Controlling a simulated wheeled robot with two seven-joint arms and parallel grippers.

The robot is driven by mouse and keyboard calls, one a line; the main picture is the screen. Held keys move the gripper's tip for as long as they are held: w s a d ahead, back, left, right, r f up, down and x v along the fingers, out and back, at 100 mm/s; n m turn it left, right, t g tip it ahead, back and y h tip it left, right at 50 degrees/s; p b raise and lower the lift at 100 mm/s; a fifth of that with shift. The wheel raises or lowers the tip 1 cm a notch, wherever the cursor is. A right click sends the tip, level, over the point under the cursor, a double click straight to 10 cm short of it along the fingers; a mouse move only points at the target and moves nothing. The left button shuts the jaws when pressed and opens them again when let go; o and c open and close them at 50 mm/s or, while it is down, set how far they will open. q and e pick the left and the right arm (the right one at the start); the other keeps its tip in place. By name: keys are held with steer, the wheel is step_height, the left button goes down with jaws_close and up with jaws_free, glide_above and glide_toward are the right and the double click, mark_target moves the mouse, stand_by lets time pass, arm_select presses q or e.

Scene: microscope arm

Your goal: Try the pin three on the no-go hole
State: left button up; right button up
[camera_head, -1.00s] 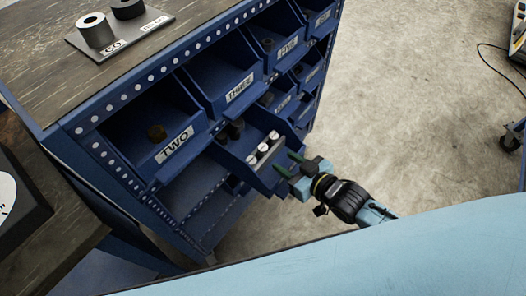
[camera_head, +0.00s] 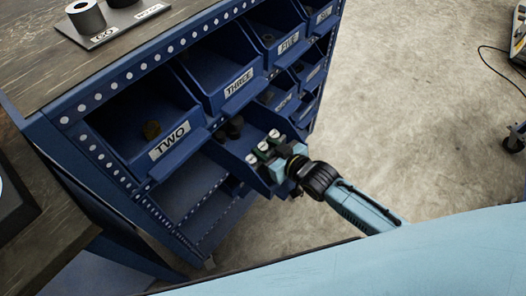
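My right gripper (camera_head: 268,149) is at the front of a lower blue bin, among small white-topped pieces (camera_head: 274,134) in a row there. Its dark green fingers are close around the middle piece; I cannot tell whether they grip it. Which piece is pin three I cannot tell. The bin labelled THREE (camera_head: 238,84) shows no pin inside. The no-go gauge (camera_head: 122,2) is cut off by the top edge, near its label on a dark plate (camera_head: 126,22). The go gauge (camera_head: 86,15), a holed grey cylinder, stands beside it. My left gripper is out of view.
The concrete floor (camera_head: 420,130) at right is mostly clear.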

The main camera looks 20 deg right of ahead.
steer(key=shift+w, duration=0.1)
jaws_close()
steer(key=shift+r, duration=0.15)
